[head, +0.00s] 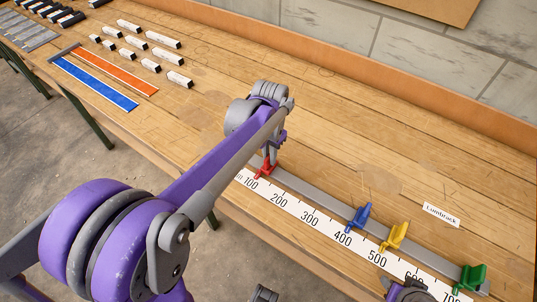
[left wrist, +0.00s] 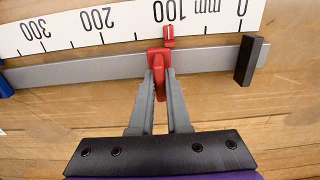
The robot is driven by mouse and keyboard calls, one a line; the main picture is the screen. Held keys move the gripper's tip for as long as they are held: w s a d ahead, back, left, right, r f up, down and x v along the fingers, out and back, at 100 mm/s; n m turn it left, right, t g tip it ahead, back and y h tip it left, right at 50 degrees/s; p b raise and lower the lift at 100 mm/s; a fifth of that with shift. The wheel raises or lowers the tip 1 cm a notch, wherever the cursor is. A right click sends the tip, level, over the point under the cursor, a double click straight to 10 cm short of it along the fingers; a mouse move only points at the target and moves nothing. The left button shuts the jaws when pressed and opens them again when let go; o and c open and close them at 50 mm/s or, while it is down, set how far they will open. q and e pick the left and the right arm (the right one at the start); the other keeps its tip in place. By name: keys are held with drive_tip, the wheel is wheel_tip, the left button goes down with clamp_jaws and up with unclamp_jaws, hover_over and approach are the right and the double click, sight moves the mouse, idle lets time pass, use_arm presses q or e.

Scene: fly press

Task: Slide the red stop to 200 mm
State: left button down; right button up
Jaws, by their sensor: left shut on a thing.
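The red stop (head: 265,169) sits on the grey rail (head: 318,203) near the 100 end of the white scale (head: 292,214). In the left wrist view the red stop (left wrist: 158,61) has its pointer at about the 100 mark. My left gripper (head: 269,155) comes down on it from above. In the left wrist view both grey fingers of my left gripper (left wrist: 160,82) are closed on the red stop's upright handle. The 200 mark lies to the left of the stop in that view. My right gripper's fingers are not seen.
Blue (head: 358,217), yellow (head: 394,236) and green (head: 470,278) stops stand farther along the rail, with clear rail between red and blue. A black end block (left wrist: 248,60) stands near 0. A "Lumbrack" label (head: 441,214) lies behind the rail.

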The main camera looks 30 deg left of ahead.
use_arm(q)
drive_tip(key=d, duration=0.9)
drive_tip(key=shift+s+d, duration=0.4)
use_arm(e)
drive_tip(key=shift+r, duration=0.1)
use_arm(q)
drive_tip(key=c, duration=0.9)
unclamp_jaws()
wheel_tip(320, 180, up, 11)
drive_tip(key=shift+f+p, duration=0.1)
drive_tip(key=shift+p, duration=0.45)
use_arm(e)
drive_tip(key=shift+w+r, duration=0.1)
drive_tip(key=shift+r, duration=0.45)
